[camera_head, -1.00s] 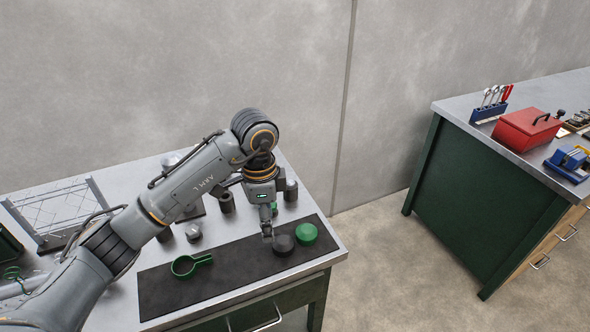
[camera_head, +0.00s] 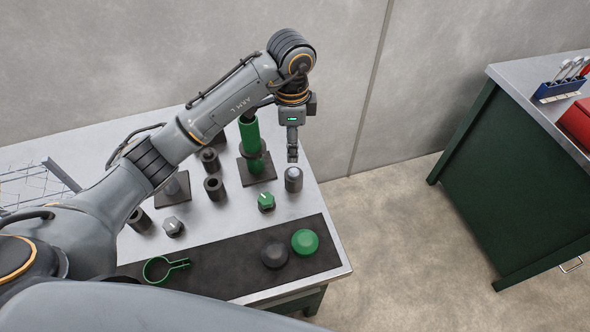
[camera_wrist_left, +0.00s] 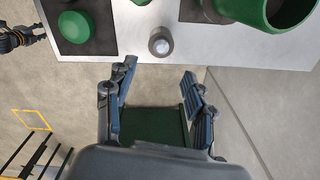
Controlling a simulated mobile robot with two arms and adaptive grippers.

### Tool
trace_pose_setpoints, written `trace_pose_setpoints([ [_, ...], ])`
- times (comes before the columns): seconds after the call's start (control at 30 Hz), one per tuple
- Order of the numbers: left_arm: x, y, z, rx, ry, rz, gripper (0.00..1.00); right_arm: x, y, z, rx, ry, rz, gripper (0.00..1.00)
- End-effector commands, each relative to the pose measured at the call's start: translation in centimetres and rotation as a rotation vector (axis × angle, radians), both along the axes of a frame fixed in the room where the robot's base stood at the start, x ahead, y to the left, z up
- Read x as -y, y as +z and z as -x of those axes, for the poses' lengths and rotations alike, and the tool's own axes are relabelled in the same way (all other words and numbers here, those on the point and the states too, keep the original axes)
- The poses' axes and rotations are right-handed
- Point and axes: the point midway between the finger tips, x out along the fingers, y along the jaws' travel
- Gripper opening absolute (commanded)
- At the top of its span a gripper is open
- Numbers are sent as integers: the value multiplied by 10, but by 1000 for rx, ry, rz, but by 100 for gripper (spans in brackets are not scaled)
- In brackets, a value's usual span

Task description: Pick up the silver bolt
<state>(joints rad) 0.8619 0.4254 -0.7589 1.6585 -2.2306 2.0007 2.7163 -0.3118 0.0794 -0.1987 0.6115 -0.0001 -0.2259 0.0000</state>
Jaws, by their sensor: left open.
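A small grey cylinder with a pale silver, rounded top (camera_head: 293,179) stands upright near the right edge of the table; it also shows in the left wrist view (camera_wrist_left: 160,44). I cannot tell whether its top is the silver bolt. A grey hex-headed piece (camera_head: 173,227) sits further left on the table. My left gripper (camera_head: 292,155) hangs just behind the cylinder in the head view, apart from it. In the left wrist view its fingers (camera_wrist_left: 162,90) are spread and empty, with the cylinder beyond them. My right gripper is not in view.
A green post (camera_head: 250,140) on a dark base stands left of the cylinder. A green hex piece (camera_head: 266,201) and several dark sleeves stand nearby. The dark mat (camera_head: 215,265) holds a green ring with handle (camera_head: 160,269) and two round knobs. The table's right edge is close.

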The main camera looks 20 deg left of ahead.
Motion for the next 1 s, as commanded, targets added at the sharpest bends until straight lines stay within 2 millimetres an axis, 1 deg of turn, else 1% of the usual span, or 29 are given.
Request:
trace_pose_setpoints([
  [0.03,0,-11,1,-6,2,1,54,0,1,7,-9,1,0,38],
  [0.1,0,-24,1,-4,2,-1,54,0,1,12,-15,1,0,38],
  [0.17,-1,-31,0,-3,3,-1,54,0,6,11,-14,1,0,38],
  [0.27,-1,-42,0,-1,2,-2,54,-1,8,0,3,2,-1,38],
  [0.4,-1,-49,0,-1,1,-2,54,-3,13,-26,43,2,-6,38],
  [0.47,-1,-55,1,-3,2,-2,54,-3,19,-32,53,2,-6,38],
  [0.53,-1,-65,3,-5,1,-2,54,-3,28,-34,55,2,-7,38],
  [0.6,-1,-75,4,-4,2,-3,54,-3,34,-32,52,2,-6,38],
  [0.73,0,-93,2,-2,1,-2,54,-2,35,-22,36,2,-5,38],
  [0.9,0,-100,2,2,0,-1,54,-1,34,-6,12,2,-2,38],
  [1.0,0,-100,2,2,0,-1,54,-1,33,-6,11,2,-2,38],
])
